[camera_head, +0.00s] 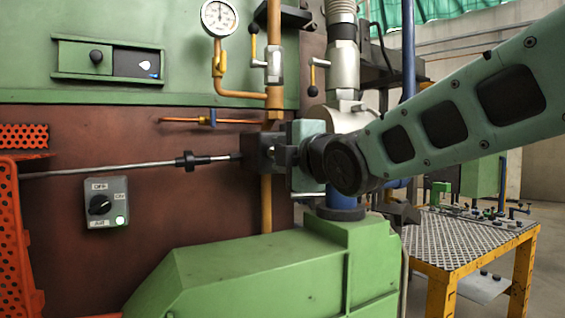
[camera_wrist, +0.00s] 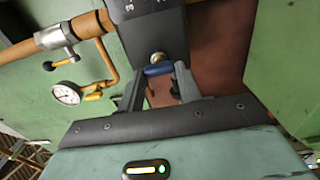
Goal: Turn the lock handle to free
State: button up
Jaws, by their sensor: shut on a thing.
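The lock handle (camera_wrist: 158,70) is a small blue bar on a round metal pivot, seen in the wrist view on the face of a dark grey block (camera_wrist: 145,28). My gripper (camera_wrist: 160,80) is shut on this blue bar, one dark finger at each end. In the head view the dark block (camera_head: 258,152) sits at the right end of a metal rod (camera_head: 110,167). My gripper (camera_head: 283,157) meets the block from the right, and its fingers and the handle are mostly hidden there.
Behind are a copper pipe (camera_head: 266,205), a pressure gauge (camera_head: 219,18) and valves with small levers. A switch box (camera_head: 106,203) is at left on the brown wall. A green housing (camera_head: 270,275) stands just below my gripper. A yellow-framed table (camera_head: 470,240) is at right.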

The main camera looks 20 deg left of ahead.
dwell(0.4)
jog(key=o, duration=1)
jog(key=shift+s+d, duration=0.1)
jog(key=b+v, duration=0.3)
jog(key=v, duration=1.4)
jog(key=shift+s, duration=0.15)
